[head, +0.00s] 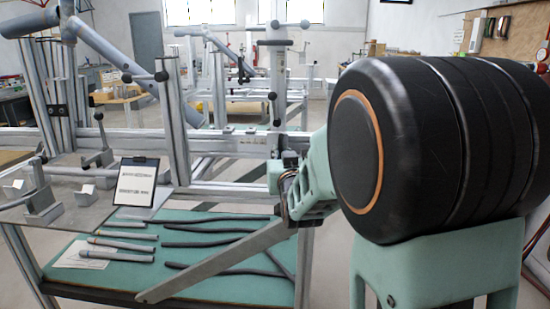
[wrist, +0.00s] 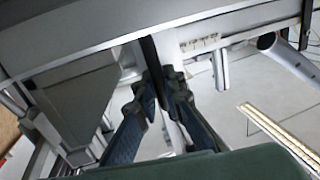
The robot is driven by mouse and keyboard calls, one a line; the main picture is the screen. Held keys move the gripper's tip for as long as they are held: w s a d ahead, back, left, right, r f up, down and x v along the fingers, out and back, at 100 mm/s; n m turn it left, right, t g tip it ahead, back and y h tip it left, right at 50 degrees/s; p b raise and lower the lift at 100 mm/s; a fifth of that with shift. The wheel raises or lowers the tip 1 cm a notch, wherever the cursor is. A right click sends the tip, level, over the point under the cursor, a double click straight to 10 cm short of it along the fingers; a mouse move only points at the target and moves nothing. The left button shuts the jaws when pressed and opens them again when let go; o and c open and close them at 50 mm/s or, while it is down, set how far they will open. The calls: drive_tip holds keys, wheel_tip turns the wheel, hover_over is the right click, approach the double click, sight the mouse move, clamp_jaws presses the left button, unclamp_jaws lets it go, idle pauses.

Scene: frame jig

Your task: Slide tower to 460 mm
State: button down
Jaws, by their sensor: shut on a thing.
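The jig's right tower (head: 278,75) is an upright aluminium post with dark knobs, standing at the long horizontal rail (head: 235,145). A shorter post (head: 174,120) stands to its left. My gripper (head: 287,178) is at the foot of the right tower, with its fingers largely hidden in the head view. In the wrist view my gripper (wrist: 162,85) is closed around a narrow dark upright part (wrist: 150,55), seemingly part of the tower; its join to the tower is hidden. A small scale (wrist: 198,43) marks the rail beside it, too small to read.
A green-topped bench (head: 240,287) with several grey and dark tubes lies below the rail. A clipboard sign (head: 136,182) stands at the left by metal clamps (head: 42,195). A slanted blue-grey tube (head: 100,45) crosses the upper left.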

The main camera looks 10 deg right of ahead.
drive_tip(key=shift+d, duration=0.4)
drive_tip(key=c, duration=2)
unclamp_jaws()
drive_tip(key=shift+a, duration=0.1)
drive_tip(key=shift+s, duration=0.15)
drive_tip(key=shift+s+a, duration=0.2)
drive_tip(key=shift+s, duration=1.65)
drive_tip(key=shift+s+a, duration=0.2)
drive_tip(key=shift+s, duration=1.6)
